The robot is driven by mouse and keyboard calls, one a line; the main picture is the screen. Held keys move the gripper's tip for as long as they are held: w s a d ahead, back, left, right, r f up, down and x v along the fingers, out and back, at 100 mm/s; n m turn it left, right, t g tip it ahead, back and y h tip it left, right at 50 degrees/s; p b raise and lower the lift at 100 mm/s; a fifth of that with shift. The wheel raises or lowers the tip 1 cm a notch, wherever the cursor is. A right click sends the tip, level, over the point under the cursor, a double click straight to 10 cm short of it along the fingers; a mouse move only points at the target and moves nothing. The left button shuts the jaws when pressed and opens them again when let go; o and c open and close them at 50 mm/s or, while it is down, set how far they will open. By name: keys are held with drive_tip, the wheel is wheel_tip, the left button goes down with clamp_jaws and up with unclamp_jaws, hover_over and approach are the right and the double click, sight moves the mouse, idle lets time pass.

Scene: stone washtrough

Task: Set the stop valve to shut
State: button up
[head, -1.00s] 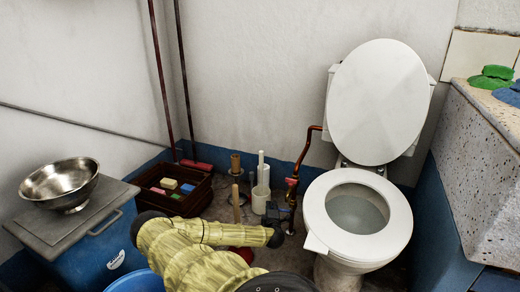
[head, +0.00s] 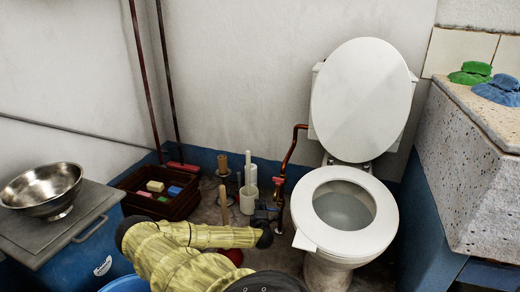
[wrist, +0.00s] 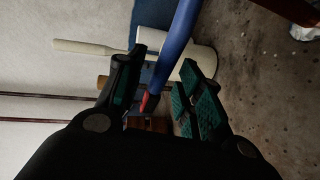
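The copper pipe (head: 292,150) comes down the wall left of the toilet, with a small red part (head: 279,181) low on it, where the stop valve seems to be. My gripper (head: 266,211) is dark and partly hidden by my arm, close beside that red part. In the wrist view my gripper (wrist: 165,62) has its two fingers apart. A blue bar (wrist: 180,40) with a red end (wrist: 146,103) shows between them; it may be the valve lever. I cannot tell whether the fingers touch it or how the valve is set.
The toilet (head: 345,215) stands just right of the pipe. A brown crate (head: 185,208) with coloured blocks sits further left. The stone trough (head: 465,180) closes off the right.

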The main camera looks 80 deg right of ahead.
drive_tip(key=v, duration=1.1)
drive_tip(key=shift+a, duration=0.2)
drive_tip(key=w+a+r+m+g+y+p, duration=0.1)
drive_tip(key=w+a+r+y+p, duration=0.25)
drive_tip(key=a+p, duration=0.65)
drive_tip(key=w+a+r+m+y+p, duration=0.15)
drive_tip(key=w+a+r+p, duration=0.35)
drive_tip(key=a, duration=0.8)
drive_tip(key=w+a+r+m+g+y+p, duration=0.15)
drive_tip(key=a+y+p, duration=0.25)
drive_tip(key=a+p, duration=0.7)
drive_tip(key=w+a+r+n+y+p, duration=0.1)
drive_tip(key=a+r+y+p, duration=0.2)
drive_tip(key=a+r+p, duration=0.5)
drive_tip(key=w+a+r+n+y+p, duration=0.1)
drive_tip(key=w+a+r+y+p, duration=0.1)
drive_tip(key=a+r+p, duration=0.7)
drive_tip(key=a+r, duration=0.4)
drive_tip(key=a, duration=0.3)
drive_tip(key=a+r+y, duration=0.1)
drive_tip(key=a+r, duration=0.3)
drive_tip(key=a, duration=0.3)
drive_tip(key=shift+r+g, duration=0.25)
drive_tip(key=shift+g, duration=0.1)
drive_tip(key=shift+s, duration=0.15)
